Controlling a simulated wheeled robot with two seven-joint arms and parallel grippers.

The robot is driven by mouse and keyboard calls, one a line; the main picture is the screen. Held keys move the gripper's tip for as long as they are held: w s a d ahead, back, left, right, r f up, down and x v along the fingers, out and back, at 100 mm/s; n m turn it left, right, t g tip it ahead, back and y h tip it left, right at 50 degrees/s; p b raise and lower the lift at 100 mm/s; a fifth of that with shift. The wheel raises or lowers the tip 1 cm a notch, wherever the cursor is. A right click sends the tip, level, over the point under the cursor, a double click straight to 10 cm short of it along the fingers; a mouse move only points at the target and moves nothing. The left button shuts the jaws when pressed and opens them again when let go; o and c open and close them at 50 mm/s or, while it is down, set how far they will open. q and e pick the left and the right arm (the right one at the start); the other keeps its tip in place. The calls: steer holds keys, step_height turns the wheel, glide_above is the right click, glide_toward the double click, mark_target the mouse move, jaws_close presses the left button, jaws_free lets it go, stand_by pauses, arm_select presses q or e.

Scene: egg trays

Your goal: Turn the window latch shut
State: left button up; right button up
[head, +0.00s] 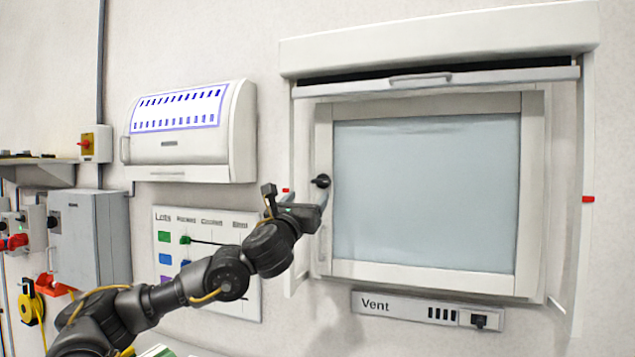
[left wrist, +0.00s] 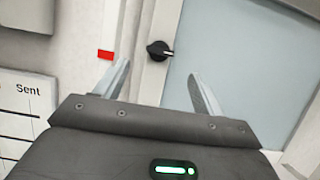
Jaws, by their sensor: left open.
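The window latch (head: 321,181) is a small black knob with a short lever, on the left side of the white window frame (head: 324,128). In the left wrist view the latch (left wrist: 158,50) shows beyond and between my fingertips, its lever pointing to the right. The pale blue window pane (head: 430,190) lies to its right. My left gripper (head: 312,196) is just below the latch in the head view. In the left wrist view its two fingers (left wrist: 158,80) are spread apart with nothing between them. Whether a finger touches the latch cannot be told. My right gripper is not in view.
A raised white shutter with a handle (head: 420,80) hangs above the pane. Red tabs (head: 588,199) mark the outer frame sides. A Vent panel (head: 428,310) is below, a lot board (head: 178,220) and a white wall box (head: 190,130) are to the left.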

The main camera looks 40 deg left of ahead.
mark_target(320, 181)
arm_select(q)
steer(key=p+x, duration=0.2)
steer(key=x, duration=0.1)
steer(key=p+x, duration=0.2)
steer(key=x, duration=0.2)
steer(key=shift+w+r, duration=0.25)
steer(key=shift+r, duration=0.1)
steer(key=shift+w+a+r+p, duration=0.1)
steer(key=shift+w+a+p, duration=0.2)
steer(key=shift+w, duration=0.3)
steer(key=shift+c, duration=0.3)
